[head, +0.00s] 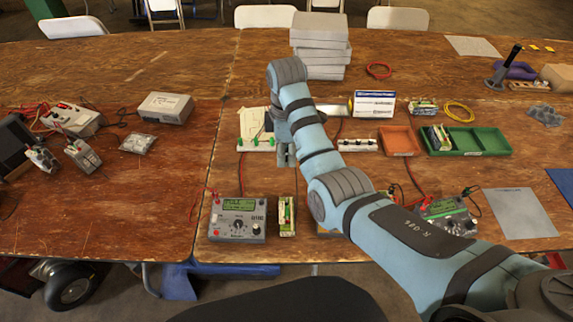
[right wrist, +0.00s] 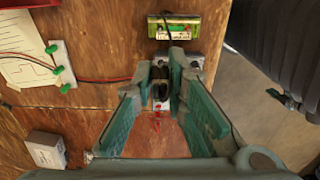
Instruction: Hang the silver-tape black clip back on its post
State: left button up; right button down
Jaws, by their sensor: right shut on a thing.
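My right gripper (head: 286,158) hangs over the table, just right of a white strip with green posts (head: 257,144). In the right wrist view my right gripper (right wrist: 162,85) is shut on a small black piece, seemingly the black clip (right wrist: 160,90). Its silver tape cannot be made out clearly, and the fingers hide part of it. The strip with green posts shows at the left of the wrist view (right wrist: 61,65), apart from the fingers, with a red lead running from it. My left gripper is not in view.
A grey meter (head: 238,222) and a green battery pack (head: 287,216) stand near the front edge. Another white strip (head: 358,146), an orange tray (head: 400,140) and a green tray (head: 482,141) lie to the right. Grey blocks (head: 320,50) are stacked behind.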

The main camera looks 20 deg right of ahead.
notch_tip(320, 180, up, 2)
jog(key=shift+r+p, duration=0.1)
jog(key=shift+p, duration=0.35)
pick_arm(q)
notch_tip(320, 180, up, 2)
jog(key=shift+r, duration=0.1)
pick_arm(e)
jog(key=shift+f, duration=0.2)
